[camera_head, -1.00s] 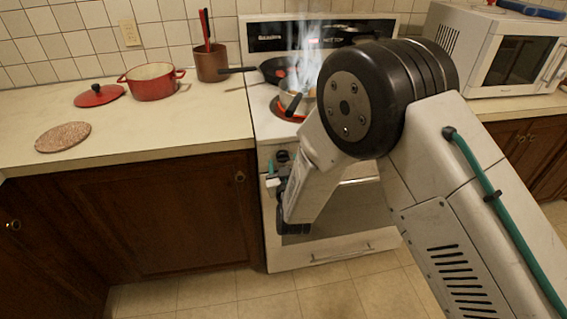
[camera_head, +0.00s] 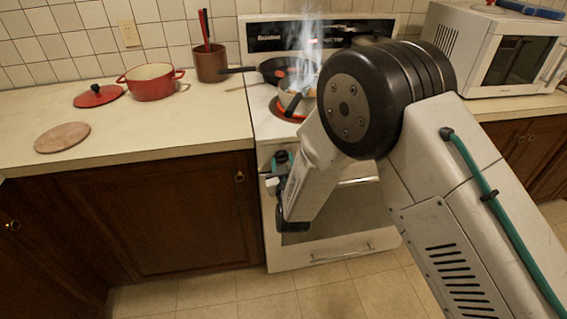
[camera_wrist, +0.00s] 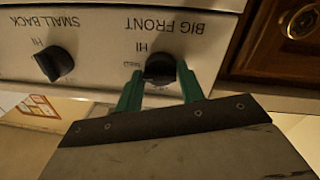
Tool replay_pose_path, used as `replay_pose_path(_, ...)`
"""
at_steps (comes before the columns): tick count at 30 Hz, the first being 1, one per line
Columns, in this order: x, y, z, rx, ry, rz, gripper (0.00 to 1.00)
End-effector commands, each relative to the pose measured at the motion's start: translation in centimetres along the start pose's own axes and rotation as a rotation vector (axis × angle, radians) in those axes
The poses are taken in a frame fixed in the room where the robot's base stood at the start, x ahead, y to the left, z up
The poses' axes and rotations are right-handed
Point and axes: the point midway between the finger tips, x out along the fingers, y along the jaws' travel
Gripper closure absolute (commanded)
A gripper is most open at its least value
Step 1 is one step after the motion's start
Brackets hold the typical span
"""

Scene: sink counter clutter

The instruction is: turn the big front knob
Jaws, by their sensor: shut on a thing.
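The big front knob (camera_wrist: 160,68) is a dark round knob on the white stove panel, under upside-down lettering that reads BIG FRONT, in the wrist view. My gripper (camera_wrist: 160,82) has its two green fingers on either side of the knob and is shut on it. In the head view my gripper (camera_head: 279,160) is at the stove's front panel, mostly hidden by my arm, and the knob cannot be made out there.
A small back knob (camera_wrist: 55,63) sits beside it on the panel. A dark pan (camera_head: 290,69) and a steaming pot (camera_head: 297,98) stand on the stove by a glowing red burner. A red pot (camera_head: 152,84) stands on the left counter. The floor before the cabinets is clear.

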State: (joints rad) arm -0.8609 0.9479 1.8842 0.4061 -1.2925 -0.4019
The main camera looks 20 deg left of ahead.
Motion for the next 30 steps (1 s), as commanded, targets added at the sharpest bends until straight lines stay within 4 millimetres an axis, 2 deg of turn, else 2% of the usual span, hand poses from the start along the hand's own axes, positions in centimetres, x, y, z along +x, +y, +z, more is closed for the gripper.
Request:
replay_pose_path(18,-0.07,-0.22,0.18,-0.487,0.038,0.003,0.84)
replay_pose_path(30,-0.10,-0.25,0.28,-0.672,0.052,0.005,0.84)
